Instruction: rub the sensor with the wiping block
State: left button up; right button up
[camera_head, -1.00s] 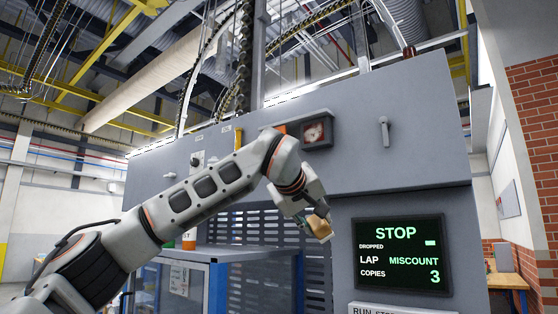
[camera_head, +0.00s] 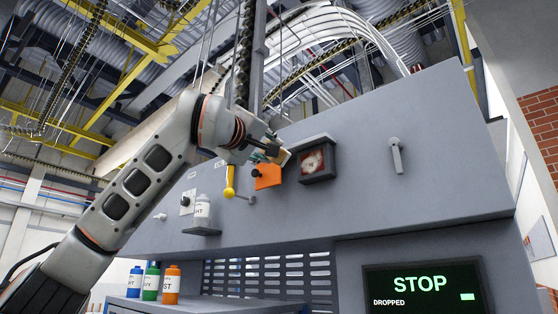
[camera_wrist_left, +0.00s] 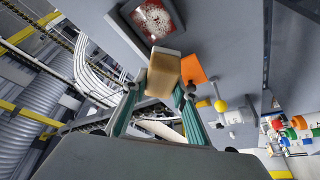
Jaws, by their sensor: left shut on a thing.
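The sensor (camera_head: 313,161) is a dark framed box on the grey machine panel. Its face is covered in whitish and reddish speckles. My left gripper (camera_head: 272,153) is just left of the sensor, shut on the tan wiping block (camera_head: 283,157). In the left wrist view the block (camera_wrist_left: 163,75) sits between the teal fingertips (camera_wrist_left: 160,92), its far end close to the lower edge of the sensor (camera_wrist_left: 155,18). I cannot tell whether they touch. The right gripper is not in view.
An orange plate (camera_head: 268,178) with a black knob lies just below the gripper. A yellow-knobbed lever (camera_head: 229,183) and a white bottle (camera_head: 202,212) on a shelf are further left. A grey handle (camera_head: 396,156) sticks out right of the sensor. Three coloured bottles (camera_head: 151,282) stand lower left.

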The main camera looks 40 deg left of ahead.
pick_arm(q)
jog(key=shift+w+a, duration=0.15)
jog(key=shift+w, duration=0.4)
jog(key=shift+w+r, duration=0.15)
jog(key=shift+w, duration=0.1)
jog(key=shift+w+d, duration=0.2)
jog(key=shift+w, duration=0.1)
jog(key=shift+w+p, duration=0.4)
jog(key=shift+w, duration=0.7)
jog(key=shift+w+d, duration=0.1)
jog(key=shift+w, duration=0.9)
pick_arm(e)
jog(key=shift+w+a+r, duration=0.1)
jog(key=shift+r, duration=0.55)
pick_arm(q)
jog(key=shift+w+p, duration=0.3)
jog(key=shift+p, duration=0.1)
jog(key=shift+w+d, duration=0.1)
jog(key=shift+w, duration=0.6)
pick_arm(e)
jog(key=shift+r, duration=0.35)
